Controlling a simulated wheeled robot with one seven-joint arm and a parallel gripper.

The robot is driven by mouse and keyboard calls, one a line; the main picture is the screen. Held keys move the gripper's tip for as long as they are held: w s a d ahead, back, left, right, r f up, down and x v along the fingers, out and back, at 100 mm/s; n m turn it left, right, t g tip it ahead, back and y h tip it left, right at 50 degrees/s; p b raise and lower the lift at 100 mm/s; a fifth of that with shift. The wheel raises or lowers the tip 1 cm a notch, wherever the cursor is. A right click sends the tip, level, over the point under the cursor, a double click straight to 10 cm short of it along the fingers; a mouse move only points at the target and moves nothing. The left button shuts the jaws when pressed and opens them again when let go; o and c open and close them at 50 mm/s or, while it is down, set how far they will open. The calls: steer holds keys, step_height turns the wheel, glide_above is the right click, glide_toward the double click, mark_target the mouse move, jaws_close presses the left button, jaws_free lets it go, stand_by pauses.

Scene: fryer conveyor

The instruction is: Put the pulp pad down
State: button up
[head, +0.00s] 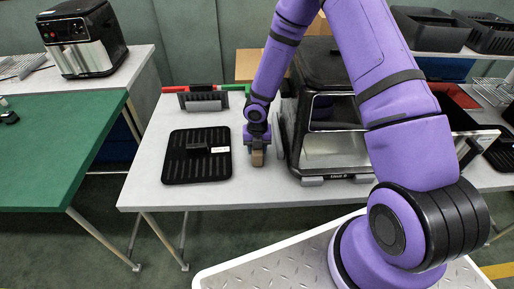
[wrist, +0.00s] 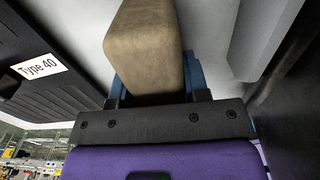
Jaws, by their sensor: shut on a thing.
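The pulp pad is a tan-brown block (head: 257,158) held at the end of my gripper, low over the white table (head: 180,196). In the wrist view the block (wrist: 146,45) fills the space between the blue fingers. My gripper (head: 257,145) is shut on it and points down, between a black ribbed tray and a black oven-like machine. I cannot tell whether the block's lower end touches the table.
The black ribbed tray (head: 197,166) with a handle and a label lies left of my gripper; the label (wrist: 38,67) reads "Type 40". The black machine (head: 328,140) stands close on the right. A dark rack (head: 203,99) stands behind. The table's front strip is clear.

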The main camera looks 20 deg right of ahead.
steer(key=o, duration=0.9)
steer(key=shift+f, duration=0.1)
step_height(320, 180, up, 12)
steer(key=shift+r, duration=0.15)
